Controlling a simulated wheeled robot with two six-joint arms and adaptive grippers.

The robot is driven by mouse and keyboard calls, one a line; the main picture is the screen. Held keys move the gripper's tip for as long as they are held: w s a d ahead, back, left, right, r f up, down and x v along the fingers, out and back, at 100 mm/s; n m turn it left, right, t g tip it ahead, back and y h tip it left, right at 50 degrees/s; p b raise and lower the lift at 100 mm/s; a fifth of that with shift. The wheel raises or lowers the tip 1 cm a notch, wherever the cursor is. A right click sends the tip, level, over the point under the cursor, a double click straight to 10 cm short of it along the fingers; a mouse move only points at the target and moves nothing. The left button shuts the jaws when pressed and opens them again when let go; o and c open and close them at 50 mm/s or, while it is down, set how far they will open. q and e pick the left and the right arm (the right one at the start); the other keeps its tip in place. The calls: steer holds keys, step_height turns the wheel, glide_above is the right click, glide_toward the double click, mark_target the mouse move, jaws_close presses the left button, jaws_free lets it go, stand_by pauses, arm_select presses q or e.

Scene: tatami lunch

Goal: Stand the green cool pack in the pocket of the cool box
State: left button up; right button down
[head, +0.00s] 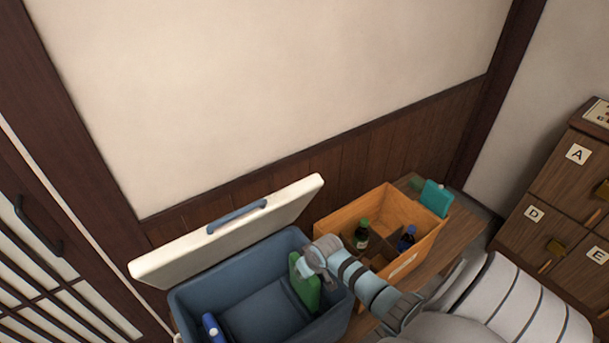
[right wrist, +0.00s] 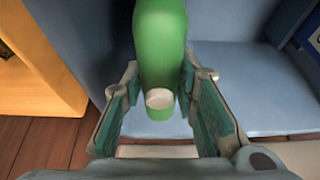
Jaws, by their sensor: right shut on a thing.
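The green cool pack (head: 305,288) is upright inside the blue cool box (head: 187,297), near its right wall. My right gripper (head: 318,258) is above that wall and shut on the pack's upper end. In the right wrist view the green cool pack (right wrist: 162,50), with a pale cap, is between the fingers of the gripper (right wrist: 160,95). The pack's lower end and the pocket are hidden, so I cannot tell whether the pack is in the pocket. My left gripper is not in view.
The cool box's white lid (head: 170,262) stands open behind it. A blue item (head: 212,327) is at the box's left side. An orange wooden crate (head: 335,220) with bottles (head: 361,234) stands to the right. A teal pack (head: 436,198) is at the crate's far right end.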

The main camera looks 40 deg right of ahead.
mark_target(308, 290)
steer(key=shift+f+b, duration=0.45)
steer(key=shift+f, duration=0.3)
steer(key=shift+f+b, duration=0.75)
steer(key=shift+f, duration=0.3)
steer(key=shift+f+b, duration=0.5)
steer(key=shift+f, duration=0.25)
steer(key=c, duration=1.2)
jaws_free()
